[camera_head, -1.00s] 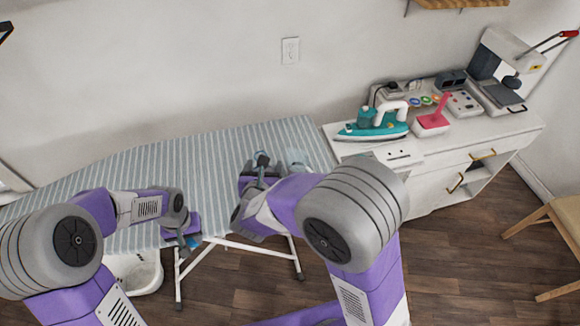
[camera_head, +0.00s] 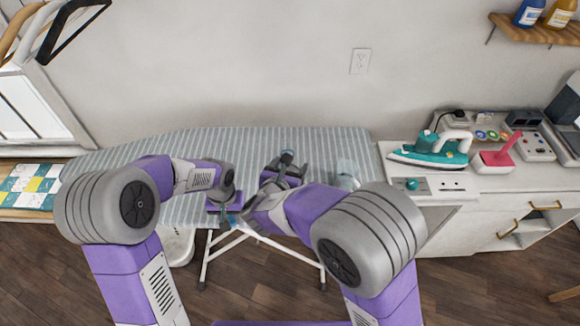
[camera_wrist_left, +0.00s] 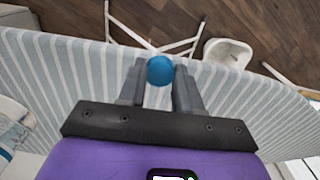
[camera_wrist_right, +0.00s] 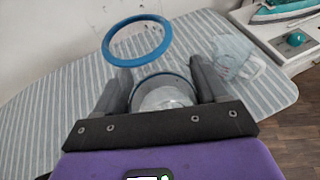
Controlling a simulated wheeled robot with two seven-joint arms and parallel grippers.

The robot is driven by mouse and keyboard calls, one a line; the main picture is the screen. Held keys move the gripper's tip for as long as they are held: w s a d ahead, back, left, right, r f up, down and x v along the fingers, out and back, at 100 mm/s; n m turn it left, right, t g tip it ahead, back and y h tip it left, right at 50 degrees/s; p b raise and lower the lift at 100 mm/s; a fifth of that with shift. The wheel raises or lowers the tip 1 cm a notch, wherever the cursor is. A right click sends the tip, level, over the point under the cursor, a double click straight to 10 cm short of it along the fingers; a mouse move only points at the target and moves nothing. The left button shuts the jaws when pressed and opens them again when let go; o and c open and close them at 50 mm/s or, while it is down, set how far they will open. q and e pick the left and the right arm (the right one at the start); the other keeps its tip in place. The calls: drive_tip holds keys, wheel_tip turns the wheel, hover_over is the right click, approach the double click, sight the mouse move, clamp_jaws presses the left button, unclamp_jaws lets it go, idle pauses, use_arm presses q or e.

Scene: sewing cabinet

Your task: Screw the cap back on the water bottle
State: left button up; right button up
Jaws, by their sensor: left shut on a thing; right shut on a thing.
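The blue cap (camera_wrist_left: 160,70) is between the fingertips of my left gripper (camera_wrist_left: 159,88) in the left wrist view, and that gripper is shut on it. In the head view my left gripper (camera_head: 230,218) is at the front edge of the ironing board. My right gripper (camera_wrist_right: 164,88) is shut on the clear water bottle (camera_wrist_right: 165,97), which has a blue ring (camera_wrist_right: 138,40) at its far end. In the head view my right gripper (camera_head: 287,162) is above the board, right of the left one. Cap and bottle are apart. The bottle is hard to make out in the head view.
The striped ironing board (camera_head: 190,148) lies beneath both grippers. A pale crumpled cloth (camera_head: 348,175) lies at its right end. A white cabinet (camera_head: 480,205) on the right bears a teal iron (camera_head: 435,152) and a pink-handled item (camera_head: 497,155). A white basin (camera_head: 180,248) stands below the board.

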use_arm(q)
drive_tip(key=w+d+r+n, duration=0.1)
drive_tip(key=w+d+r, duration=0.35)
drive_tip(key=r, duration=0.25)
drive_tip(key=w+d+r, duration=0.3)
drive_tip(key=w+r, duration=0.2)
drive_tip(key=r, duration=0.3)
drive_tip(key=s+d+r, duration=0.1)
drive_tip(key=d+r, duration=0.3)
drive_tip(key=r, duration=0.4)
drive_tip(key=s+d+r, duration=0.2)
drive_tip(key=d+r, duration=0.3)
drive_tip(key=r, duration=0.3)
drive_tip(key=shift+s+n, duration=0.2)
drive_tip(key=shift+n, duration=0.2)
wheel_tip(320, 180, down, 4)
drive_tip(key=shift+r, duration=0.1)
